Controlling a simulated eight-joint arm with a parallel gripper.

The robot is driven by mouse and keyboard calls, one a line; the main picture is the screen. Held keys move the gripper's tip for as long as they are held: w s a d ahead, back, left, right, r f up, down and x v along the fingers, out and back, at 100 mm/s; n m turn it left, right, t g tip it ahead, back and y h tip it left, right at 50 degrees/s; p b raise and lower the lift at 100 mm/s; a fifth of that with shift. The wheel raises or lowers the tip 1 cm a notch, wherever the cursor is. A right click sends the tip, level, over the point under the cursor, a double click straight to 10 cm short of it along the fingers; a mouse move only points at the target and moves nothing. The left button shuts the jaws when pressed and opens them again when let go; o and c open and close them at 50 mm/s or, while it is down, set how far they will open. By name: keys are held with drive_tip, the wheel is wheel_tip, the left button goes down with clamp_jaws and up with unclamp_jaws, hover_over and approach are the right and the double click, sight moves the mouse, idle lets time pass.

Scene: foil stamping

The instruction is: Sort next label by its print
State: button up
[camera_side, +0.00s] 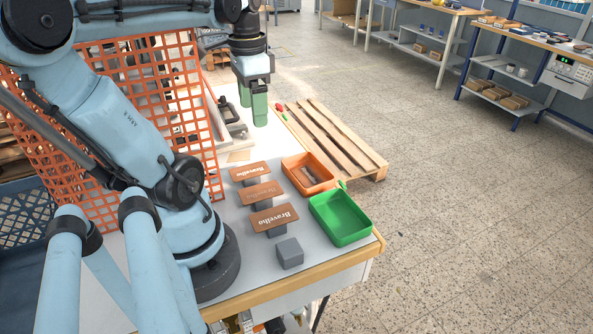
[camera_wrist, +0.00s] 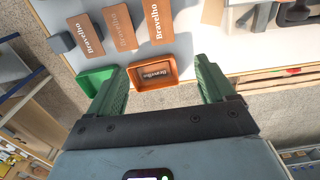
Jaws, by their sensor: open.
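Three brown labels lie on grey stands in a row: the near label (camera_side: 274,217), the middle label (camera_side: 260,191) and the far label (camera_side: 250,170). Near and far bear bright white "Bravelho" print; the middle print looks fainter, also in the wrist view (camera_wrist: 120,27). An orange tray (camera_side: 330,183) holds a label, whose "Bravelho" print shows in the wrist view (camera_wrist: 154,73). The green tray (camera_side: 350,236) beside it looks empty. My gripper (camera_side: 253,105), with green fingers, is open and empty, raised beyond the row and trays.
A bare grey block (camera_side: 290,253) stands in front of the near label. A grey clamp-like fixture (camera_side: 230,118) lies behind the row. An orange mesh fence (camera_side: 160,100) stands left of it. A wooden pallet (camera_side: 335,140) lies on the floor beyond the table.

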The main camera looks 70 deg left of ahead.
hover_over(256, 168)
drive_tip(key=shift+w+d+f, duration=0.15)
drive_tip(key=shift+f, duration=2)
drive_tip(key=shift+w+d+f, duration=0.1)
drive_tip(key=shift+f, duration=2.05)
drive_tip(key=shift+s+a+f, duration=0.1)
drive_tip(key=shift+f, duration=0.65)
drive_tip(key=shift+s+a+f, duration=0.1)
drive_tip(key=shift+f, duration=1.8)
drive_tip(key=shift+f, duration=0.2)
drive_tip(key=c, duration=1.1)
